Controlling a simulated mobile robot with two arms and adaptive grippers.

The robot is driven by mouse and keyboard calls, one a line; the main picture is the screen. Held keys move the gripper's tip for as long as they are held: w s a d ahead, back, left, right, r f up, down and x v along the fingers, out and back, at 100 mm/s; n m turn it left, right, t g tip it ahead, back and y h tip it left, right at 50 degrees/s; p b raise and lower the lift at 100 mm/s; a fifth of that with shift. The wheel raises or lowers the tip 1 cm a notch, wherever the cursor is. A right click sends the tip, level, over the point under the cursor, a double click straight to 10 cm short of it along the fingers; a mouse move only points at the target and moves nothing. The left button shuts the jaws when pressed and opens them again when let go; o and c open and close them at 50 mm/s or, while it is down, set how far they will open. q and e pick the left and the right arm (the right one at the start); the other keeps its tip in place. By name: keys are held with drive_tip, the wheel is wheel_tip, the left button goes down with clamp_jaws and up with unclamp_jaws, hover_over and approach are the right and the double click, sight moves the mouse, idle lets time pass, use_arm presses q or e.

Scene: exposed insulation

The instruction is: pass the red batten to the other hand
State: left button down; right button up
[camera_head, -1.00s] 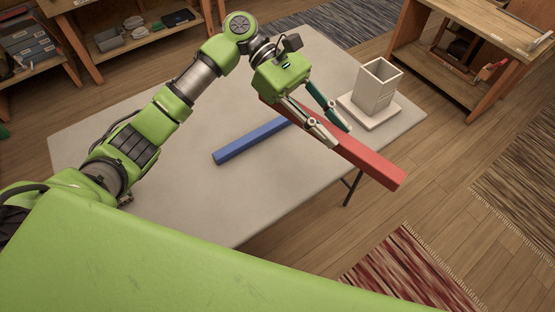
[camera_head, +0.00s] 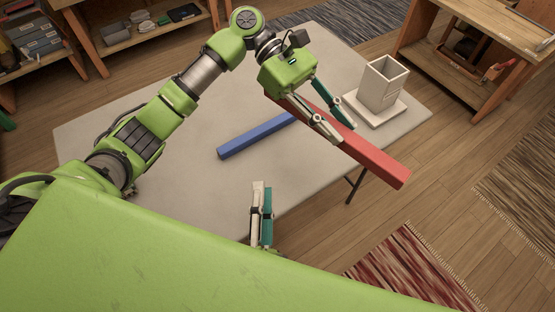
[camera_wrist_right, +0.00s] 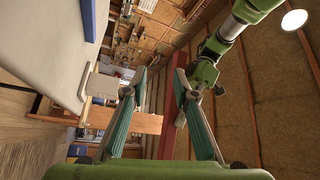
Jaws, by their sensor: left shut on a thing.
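The red batten (camera_head: 375,164) is a long square bar held in the air over the table's right edge, one end pointing to the lower right. My left gripper (camera_head: 342,131) is shut on it, with fingers on either side of the bar. My right gripper (camera_head: 262,188) shows at the bottom middle, well apart from the batten. In the right wrist view, the right gripper's fingers (camera_wrist_right: 159,72) are parted with nothing between their tips. The red batten (camera_wrist_right: 168,135) shows there too, partly hidden behind a finger, near my left gripper.
A blue batten (camera_head: 250,139) lies on the pale table (camera_head: 190,200). A white square holder (camera_head: 382,84) on a base stands near the table's right corner. Wooden workbenches (camera_head: 490,60) stand behind, and rugs lie on the floor.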

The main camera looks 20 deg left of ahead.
sight(294, 111)
wheel_tip(294, 111, up, 11)
drive_tip(key=w+d+m+g+h, duration=0.1)
drive_tip(key=w+d+m+h, duration=0.15)
drive_tip(key=m+h, duration=0.3)
drive_tip(key=shift+m+y, duration=0.25)
drive_tip(key=shift+m, duration=0.2)
drive_tip(key=w, duration=0.8)
drive_tip(key=w+a, duration=0.1)
drive_tip(key=w, duration=0.3)
drive_tip(key=shift+r, duration=0.1)
drive_tip(key=shift+c, duration=0.2)
clamp_jaws()
use_arm(q)
drive_tip(key=c, duration=1.7)
unclamp_jaws()
